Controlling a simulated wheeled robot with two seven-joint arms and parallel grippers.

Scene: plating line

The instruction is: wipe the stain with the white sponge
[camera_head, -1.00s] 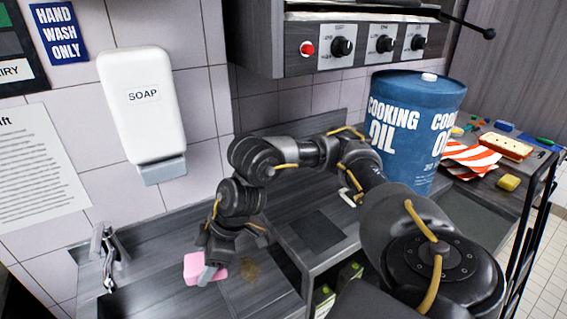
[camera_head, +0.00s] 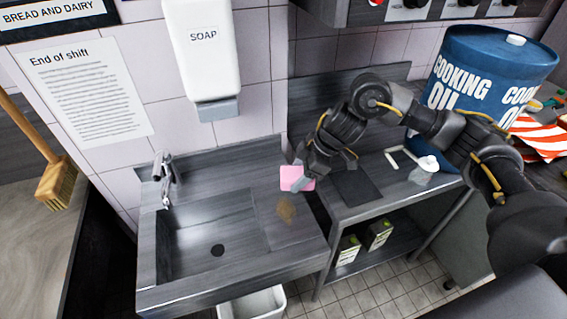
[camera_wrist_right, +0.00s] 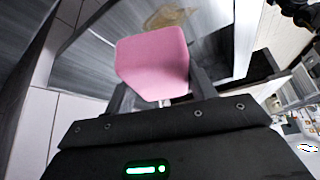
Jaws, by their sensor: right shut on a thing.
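A pink block like a sponge (camera_head: 292,178) is held in my right gripper (camera_head: 304,180); no sponge that is clearly white shows. In the right wrist view the pink sponge (camera_wrist_right: 153,62) sits between the two fingers. A brown stain (camera_head: 286,208) lies on the grey counter right of the sink basin, just in front of the sponge in the head view. The stain (camera_wrist_right: 215,22) also shows beyond the sponge in the right wrist view. The sponge is beside the stain, and I cannot tell whether it touches the counter. My left gripper is not in view.
The sink (camera_head: 205,235) with its tap (camera_head: 165,178) is left of the stain. A soap dispenser (camera_head: 203,50) hangs above. A blue cooking oil drum (camera_head: 480,80) and a small white object (camera_head: 427,163) stand right. A dark square (camera_head: 356,188) lies on the right counter.

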